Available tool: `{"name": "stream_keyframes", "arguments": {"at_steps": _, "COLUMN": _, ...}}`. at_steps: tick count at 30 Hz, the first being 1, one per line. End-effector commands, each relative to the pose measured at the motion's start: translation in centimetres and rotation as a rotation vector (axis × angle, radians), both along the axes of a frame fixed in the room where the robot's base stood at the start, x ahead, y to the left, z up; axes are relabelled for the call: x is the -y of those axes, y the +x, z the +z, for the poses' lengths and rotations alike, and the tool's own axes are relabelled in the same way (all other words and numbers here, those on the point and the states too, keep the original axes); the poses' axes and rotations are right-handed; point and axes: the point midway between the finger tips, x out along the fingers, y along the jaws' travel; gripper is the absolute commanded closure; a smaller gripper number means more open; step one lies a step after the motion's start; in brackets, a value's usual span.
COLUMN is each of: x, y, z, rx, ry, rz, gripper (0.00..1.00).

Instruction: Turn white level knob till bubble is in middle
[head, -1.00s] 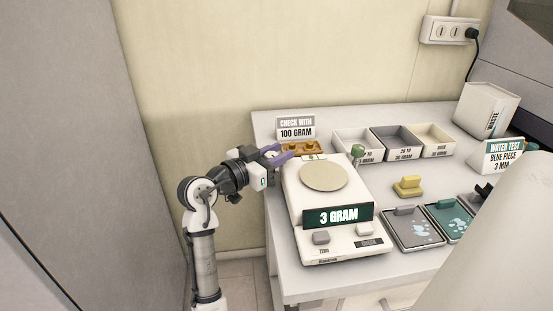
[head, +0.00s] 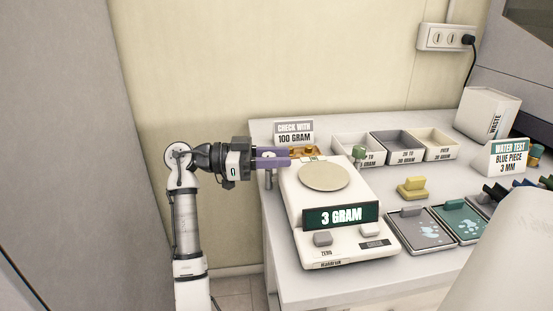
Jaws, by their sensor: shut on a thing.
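The white scale (head: 290,195) stands on the table with a round beige plate (head: 324,176) and a green sign reading 3 GRAM (head: 341,216). My gripper (head: 280,157) reaches in from the left with purple fingers at the scale's back left corner. It is shut on the white level knob (head: 268,154), of which only a small pale part shows between the fingers. A small level (head: 309,159) seems to sit at the scale's back edge; the bubble is too small to make out.
An orange-brown weight holder (head: 306,150) and a CHECK WITH 100 GRAM sign (head: 294,132) stand just behind the gripper. Three sorting trays (head: 397,147) are at the back. A yellow piece (head: 411,187) and wet trays (head: 420,238) lie to the right.

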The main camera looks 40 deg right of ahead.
Motion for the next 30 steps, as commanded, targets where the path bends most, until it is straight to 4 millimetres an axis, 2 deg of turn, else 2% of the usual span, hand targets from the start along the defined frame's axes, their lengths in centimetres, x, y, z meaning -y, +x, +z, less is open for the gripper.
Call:
{"name": "stream_keyframes", "arguments": {"at_steps": 17, "x": -0.04, "y": -0.05, "z": -0.01, "rx": 0.001, "ry": 0.002, "rz": -0.030, "gripper": 0.93}}
{"name": "stream_keyframes", "arguments": {"at_steps": 18, "x": -0.04, "y": -0.05, "z": -0.01, "rx": 0.001, "ry": 0.002, "rz": -0.030, "gripper": 0.65}}
{"name": "stream_keyframes", "arguments": {"at_steps": 22, "x": -0.03, "y": -0.04, "z": -0.01, "rx": 0.001, "ry": 0.001, "rz": -0.030, "gripper": 0.49}}
{"name": "stream_keyframes", "arguments": {"at_steps": 30, "x": -0.06, "y": 0.00, "z": -0.02, "rx": 0.001, "ry": 0.001, "rz": -0.029, "gripper": 0.49}}
